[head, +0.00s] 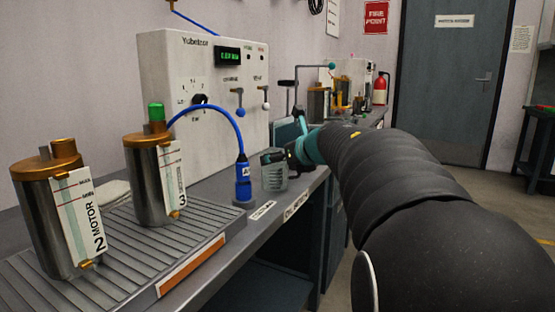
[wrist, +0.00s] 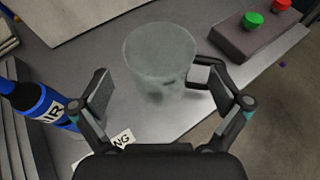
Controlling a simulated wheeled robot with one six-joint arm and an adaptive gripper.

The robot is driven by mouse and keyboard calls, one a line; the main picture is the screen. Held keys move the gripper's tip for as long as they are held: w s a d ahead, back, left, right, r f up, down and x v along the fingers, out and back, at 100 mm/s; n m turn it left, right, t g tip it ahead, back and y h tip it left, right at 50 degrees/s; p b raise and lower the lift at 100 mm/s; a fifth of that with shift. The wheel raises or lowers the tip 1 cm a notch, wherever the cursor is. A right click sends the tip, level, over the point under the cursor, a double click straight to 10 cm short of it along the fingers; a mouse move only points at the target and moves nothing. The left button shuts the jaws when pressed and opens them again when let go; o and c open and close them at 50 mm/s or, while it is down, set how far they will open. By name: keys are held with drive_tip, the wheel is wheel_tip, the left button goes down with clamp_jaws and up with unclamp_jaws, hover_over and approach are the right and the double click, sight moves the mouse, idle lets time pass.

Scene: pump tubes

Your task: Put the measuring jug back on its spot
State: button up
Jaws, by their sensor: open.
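The measuring jug (wrist: 160,62) is a clear, greyish cup standing upright on the grey bench top. In the wrist view it sits ahead of and partly between my fingers, with a dark handle on its right side near the right finger. My gripper (wrist: 161,92) is open, one finger on each side, with a visible gap on the left. In the head view the jug (head: 274,177) stands near the bench's front edge, right of the blue AIR fitting, with my gripper (head: 276,157) at its rim. A white label ending in "NG" (wrist: 119,142) lies on the bench nearer to my wrist.
The blue AIR fitting (head: 243,184) with its hose stands left of the jug, close to my left finger in the wrist view. A dark box with green and red buttons (wrist: 250,38) is at the upper right. Motor canisters (head: 150,180) stand on a ribbed tray at left.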

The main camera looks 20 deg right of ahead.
drive_tip(key=s+a+r+m+t+h, duration=0.3)
drive_tip(key=s+r+m+t, duration=0.1)
drive_tip(key=s+r+m, duration=0.5)
drive_tip(key=s+a+f+m+g, duration=0.4)
drive_tip(key=s+a+f+m, duration=0.1)
drive_tip(key=s+f+m, duration=0.3)
drive_tip(key=s+a+f+m+g+y, duration=0.1)
drive_tip(key=s+a+f+m+g, duration=0.3)
drive_tip(key=s+f+m, duration=0.4)
drive_tip(key=s+a+f+m+g+y, duration=0.1)
drive_tip(key=s+a+f+m+g, duration=0.2)
drive_tip(key=s+f+m, duration=0.6)
wheel_tip(320, 180, down, 5)
drive_tip(key=a+m, duration=0.2)
drive_tip(key=m, duration=0.1)
drive_tip(key=shift+a+g, duration=0.3)
drive_tip(key=shift+g, duration=0.1)
drive_tip(key=shift+r, duration=0.15)
